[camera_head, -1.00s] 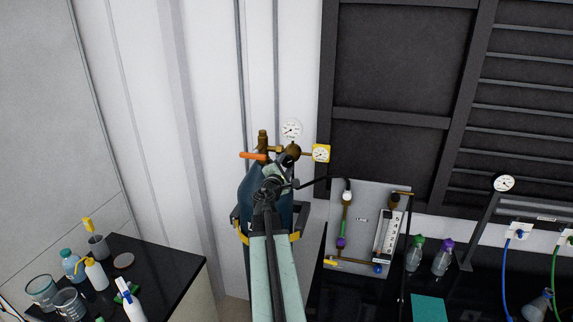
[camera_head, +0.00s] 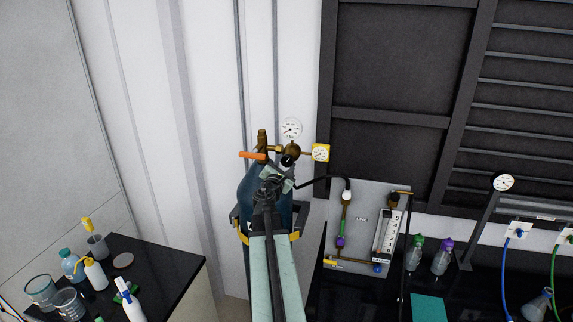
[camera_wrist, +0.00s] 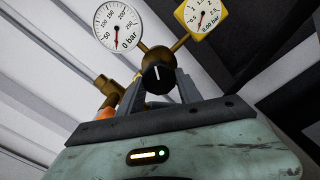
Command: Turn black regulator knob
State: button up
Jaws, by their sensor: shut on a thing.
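The black regulator knob (camera_wrist: 158,77) has a white pointer line, which points nearly straight up in the wrist view. It sits below the brass regulator body (camera_head: 291,151) and also shows in the head view (camera_head: 287,162). My gripper (camera_wrist: 158,84) is shut on the knob, with one grey finger on each side. A round white gauge (camera_wrist: 118,27) and a yellow square gauge (camera_wrist: 202,16) sit above the knob. The white gauge's needle is low on its dial. The knob's base is partly hidden behind my gripper.
The dark gas cylinder (camera_head: 250,190) stands below, held by a yellow-edged bracket. An orange valve handle (camera_head: 253,155) sticks out left of the regulator. A flowmeter panel (camera_head: 363,225) stands at right, and a black bench with bottles (camera_head: 95,272) at lower left.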

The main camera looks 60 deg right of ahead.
jog(key=o, duration=1.4)
jog(key=shift+w+a, duration=0.1)
jog(key=shift+w, duration=0.05)
jog(key=shift+c, duration=0.2)
